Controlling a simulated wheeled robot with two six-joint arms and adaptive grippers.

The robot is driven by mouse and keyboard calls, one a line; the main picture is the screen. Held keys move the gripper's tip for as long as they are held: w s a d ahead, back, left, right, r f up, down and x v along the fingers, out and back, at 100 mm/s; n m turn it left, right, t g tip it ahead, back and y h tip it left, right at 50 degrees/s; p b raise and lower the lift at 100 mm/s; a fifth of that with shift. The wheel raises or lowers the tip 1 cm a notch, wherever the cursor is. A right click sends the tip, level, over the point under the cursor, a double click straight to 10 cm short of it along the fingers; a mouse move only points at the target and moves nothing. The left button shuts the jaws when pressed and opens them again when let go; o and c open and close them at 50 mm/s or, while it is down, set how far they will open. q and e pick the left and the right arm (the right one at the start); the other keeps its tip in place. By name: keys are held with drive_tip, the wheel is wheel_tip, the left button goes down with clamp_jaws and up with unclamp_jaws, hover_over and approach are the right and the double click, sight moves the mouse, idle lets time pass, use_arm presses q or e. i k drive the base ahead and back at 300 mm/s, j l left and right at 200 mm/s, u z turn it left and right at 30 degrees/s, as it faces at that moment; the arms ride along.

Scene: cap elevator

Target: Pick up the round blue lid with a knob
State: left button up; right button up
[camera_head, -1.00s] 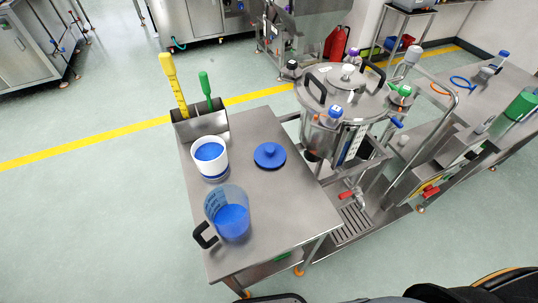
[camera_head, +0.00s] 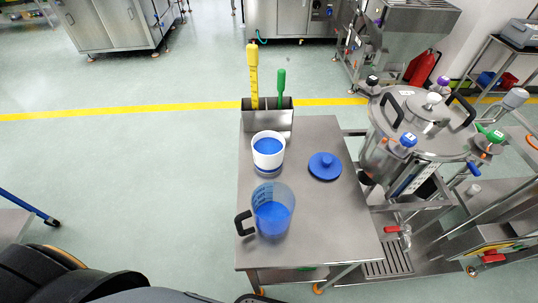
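The round blue lid with a knob (camera_head: 325,166) lies flat on the steel table (camera_head: 325,231), knob up, right of the white tub. The white tub (camera_head: 268,151) holds something blue and stands left of the lid. Nothing touches the lid. Neither of my grippers shows in the head view. Dark parts of my own body fill the lower left corner.
A clear jug (camera_head: 272,211) with blue contents and a black handle stands at the table's front left. A steel holder (camera_head: 267,119) with a yellow and a green tool stands at the back. A steel vessel (camera_head: 418,128) stands close to the table's right.

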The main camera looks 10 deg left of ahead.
sight(325, 166)
drive_tip(key=k+l, duration=0.2)
drive_tip(key=l, duration=0.15)
drive_tip(key=k+l, duration=0.2)
drive_tip(key=l, duration=0.15)
drive_tip(key=k+l+u, duration=0.1)
drive_tip(key=u, duration=0.3)
drive_tip(key=k+l+u, duration=0.1)
drive_tip(key=u, duration=0.3)
drive_tip(key=k+l+u, duration=0.1)
drive_tip(key=u, duration=0.7)
